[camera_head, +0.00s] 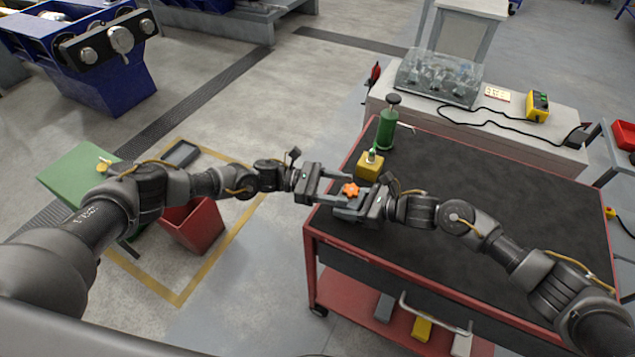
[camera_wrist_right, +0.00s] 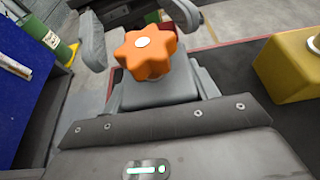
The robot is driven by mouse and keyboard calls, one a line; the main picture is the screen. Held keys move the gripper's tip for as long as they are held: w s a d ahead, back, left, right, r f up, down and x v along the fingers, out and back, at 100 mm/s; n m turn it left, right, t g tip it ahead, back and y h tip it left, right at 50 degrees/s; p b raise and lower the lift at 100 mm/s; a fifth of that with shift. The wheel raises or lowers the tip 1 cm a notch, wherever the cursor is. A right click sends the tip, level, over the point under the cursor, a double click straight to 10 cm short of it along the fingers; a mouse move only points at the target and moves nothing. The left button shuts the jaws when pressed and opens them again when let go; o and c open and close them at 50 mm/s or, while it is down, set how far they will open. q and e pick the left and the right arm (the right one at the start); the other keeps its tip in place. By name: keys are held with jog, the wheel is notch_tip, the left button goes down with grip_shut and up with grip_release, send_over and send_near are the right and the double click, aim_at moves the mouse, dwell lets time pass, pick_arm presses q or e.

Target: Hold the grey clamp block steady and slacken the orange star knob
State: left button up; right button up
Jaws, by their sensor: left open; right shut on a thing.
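The orange star knob (camera_head: 350,190) sits on top of the grey clamp block (camera_head: 347,203) at the table's left edge. The knob (camera_wrist_right: 147,54) and the block (camera_wrist_right: 165,92) also show in the right wrist view. My right gripper (camera_head: 362,207) comes in from the right and is shut on the block; its fingertips are largely hidden. My left gripper (camera_head: 336,187) is open, coming in from the left at the knob. In the right wrist view its two grey fingers stand on either side of the knob, with gaps visible.
A yellow block (camera_head: 370,165) and a green cylinder (camera_head: 387,128) with a black top stand behind the grippers on the dark table top (camera_head: 480,190). A red bin (camera_head: 195,225) is on the floor to the left. Most of the table top is clear.

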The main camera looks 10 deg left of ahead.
pick_arm(q)
jog(key=a, duration=1)
jog(key=w+d+f+n+y, duration=0.1)
jog(key=f+n+y, duration=0.1)
jog(key=n, duration=0.5)
jog(key=w+f+n+y, duration=0.2)
jog(key=n+y, duration=0.2)
jog(key=n, duration=0.3)
jog(key=w+d+f+n+y, duration=0.1)
jog(key=w+n+y, duration=0.1)
jog(key=n, duration=0.6)
jog(key=shift+w+d+f+y, duration=0.2)
jog(key=shift+d+f+y, duration=0.15)
jog(key=shift+y, duration=0.35)
jog(key=shift+f, duration=0.1)
